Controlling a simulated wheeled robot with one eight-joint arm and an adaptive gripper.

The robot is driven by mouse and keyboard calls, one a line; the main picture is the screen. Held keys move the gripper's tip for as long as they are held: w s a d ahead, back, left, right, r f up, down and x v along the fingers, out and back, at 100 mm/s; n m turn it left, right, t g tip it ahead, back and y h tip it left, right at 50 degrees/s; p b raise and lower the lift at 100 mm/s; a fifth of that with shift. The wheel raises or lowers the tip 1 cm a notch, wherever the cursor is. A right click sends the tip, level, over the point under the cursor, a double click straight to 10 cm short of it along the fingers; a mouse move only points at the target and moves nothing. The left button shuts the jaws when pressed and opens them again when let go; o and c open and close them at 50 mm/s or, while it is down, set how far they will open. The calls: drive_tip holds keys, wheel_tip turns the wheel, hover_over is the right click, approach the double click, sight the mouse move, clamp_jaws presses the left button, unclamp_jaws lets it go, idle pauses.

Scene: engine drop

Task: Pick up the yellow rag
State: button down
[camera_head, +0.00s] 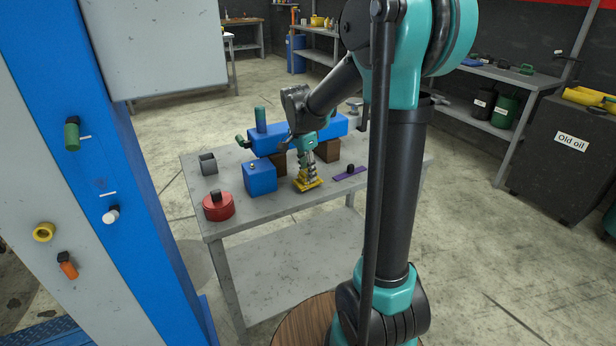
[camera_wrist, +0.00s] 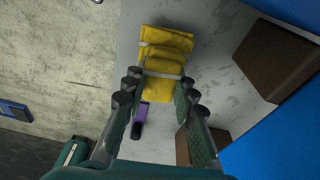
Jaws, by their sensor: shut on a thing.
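The yellow rag (camera_head: 308,186) lies near the front edge of the grey table. In the wrist view the folded rag (camera_wrist: 166,48) has light bands across it. My gripper (camera_head: 308,172) points down over the rag and is shut on it, with the fingers (camera_wrist: 158,92) on either side of its near part in the wrist view. Part of the rag shows up between the fingers in the head view. I cannot tell whether it is lifted off the table.
On the table (camera_head: 240,232), a blue box (camera_head: 260,178) and a red can (camera_head: 218,207) stand left of the rag. A purple piece with a black knob (camera_head: 350,173) lies to the right. Behind, a long blue block (camera_head: 268,142) rests on brown blocks (camera_head: 328,152).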

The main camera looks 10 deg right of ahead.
wheel_tip(320, 180, up, 18)
idle(0.3)
drive_tip(key=shift+r, duration=0.1)
